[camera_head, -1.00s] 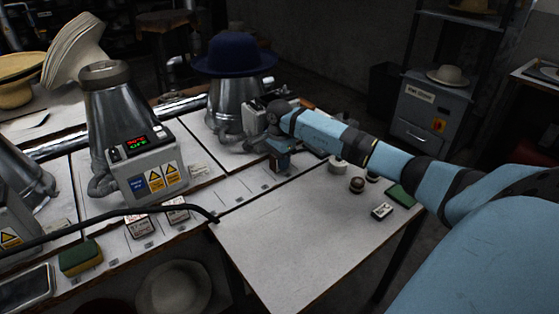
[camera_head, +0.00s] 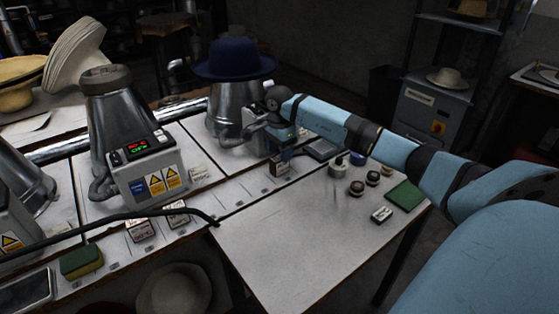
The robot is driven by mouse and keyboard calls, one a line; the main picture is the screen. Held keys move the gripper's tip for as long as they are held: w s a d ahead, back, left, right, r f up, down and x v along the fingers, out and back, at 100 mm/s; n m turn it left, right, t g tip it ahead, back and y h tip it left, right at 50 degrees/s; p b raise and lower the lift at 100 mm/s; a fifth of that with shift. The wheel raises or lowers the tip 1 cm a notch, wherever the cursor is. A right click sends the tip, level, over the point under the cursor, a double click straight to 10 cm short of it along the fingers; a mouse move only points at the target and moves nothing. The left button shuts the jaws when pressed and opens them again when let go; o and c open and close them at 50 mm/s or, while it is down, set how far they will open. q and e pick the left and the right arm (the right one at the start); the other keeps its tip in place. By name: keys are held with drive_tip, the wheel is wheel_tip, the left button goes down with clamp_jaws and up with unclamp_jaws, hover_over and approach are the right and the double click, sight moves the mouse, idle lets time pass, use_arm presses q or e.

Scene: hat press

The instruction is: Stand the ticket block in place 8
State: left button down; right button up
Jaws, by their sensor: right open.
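A small ticket block (camera_head: 279,169) with a pale printed face stands upright near the front edge of the press bench, by the hat-topped machine. My right gripper (camera_head: 285,154) is open right at and just above this block; whether the fingers touch it I cannot tell. Two similar ticket blocks (camera_head: 140,230) (camera_head: 178,213) stand farther left along the same edge. A small dark-and-white block (camera_head: 381,214) lies on the side table. The place numbers are too small to read. My left gripper is out of view.
A blue hat (camera_head: 234,60) sits on the machine behind my gripper. A grey press (camera_head: 140,150) with a lit display stands left. A black cable (camera_head: 110,219) crosses the bench. Round pots (camera_head: 357,187) and a green pad (camera_head: 405,195) lie right. The side table's front (camera_head: 290,245) is clear.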

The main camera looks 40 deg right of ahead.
wheel_tip(320, 180, up, 7)
drive_tip(key=shift+f, duration=0.1)
idle(0.6)
